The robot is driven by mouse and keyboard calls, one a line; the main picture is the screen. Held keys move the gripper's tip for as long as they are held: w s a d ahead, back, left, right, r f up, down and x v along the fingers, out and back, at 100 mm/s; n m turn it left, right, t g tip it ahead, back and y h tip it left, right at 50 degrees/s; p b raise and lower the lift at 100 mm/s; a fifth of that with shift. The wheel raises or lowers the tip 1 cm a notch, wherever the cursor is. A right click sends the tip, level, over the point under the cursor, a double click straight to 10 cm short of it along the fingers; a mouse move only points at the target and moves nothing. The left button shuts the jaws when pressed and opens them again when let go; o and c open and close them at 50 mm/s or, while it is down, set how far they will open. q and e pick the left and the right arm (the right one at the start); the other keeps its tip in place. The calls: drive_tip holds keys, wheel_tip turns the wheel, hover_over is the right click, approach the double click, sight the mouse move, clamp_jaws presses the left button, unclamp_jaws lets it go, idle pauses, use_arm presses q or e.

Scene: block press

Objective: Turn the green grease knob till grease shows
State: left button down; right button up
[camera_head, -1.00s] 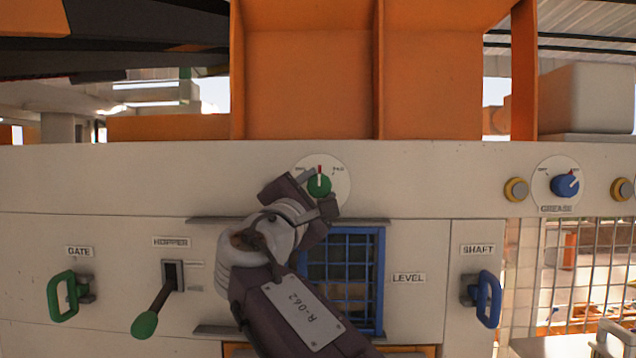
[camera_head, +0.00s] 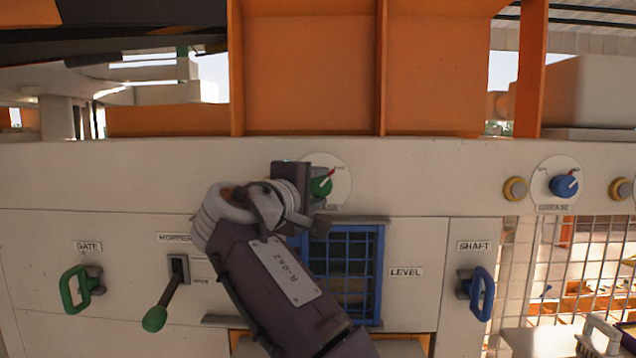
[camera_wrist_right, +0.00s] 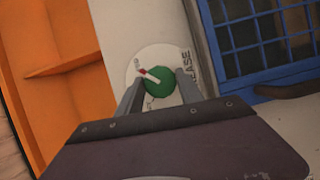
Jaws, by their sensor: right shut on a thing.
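The green grease knob (camera_head: 321,184) sits on a round white dial plate on the pale panel, below the orange frame. Its red pointer is tilted up and to the right in the head view. My right gripper (camera_head: 318,182) is shut on the knob, and its wrist hides the knob's left side. In the right wrist view the green knob (camera_wrist_right: 159,86) lies between the two fingers of my gripper (camera_wrist_right: 158,88), with its red and white pointer showing. No grease is visible in either view. My left gripper is out of view.
A blue knob (camera_head: 564,186) with its own dial stands at the right, between yellow buttons. Below are a blue mesh window (camera_head: 345,275), a green gate handle (camera_head: 76,287), a green-tipped hopper lever (camera_head: 155,317) and a blue shaft handle (camera_head: 482,293).

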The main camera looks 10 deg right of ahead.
drive_tip(key=shift+r, duration=0.1)
idle(0.3)
drive_tip(key=o, duration=1.3)
drive_tip(key=shift+o, duration=0.2)
drive_tip(key=shift+w, duration=0.25)
drive_tip(key=v, duration=0.9)
drive_tip(key=shift+b, duration=0.45)
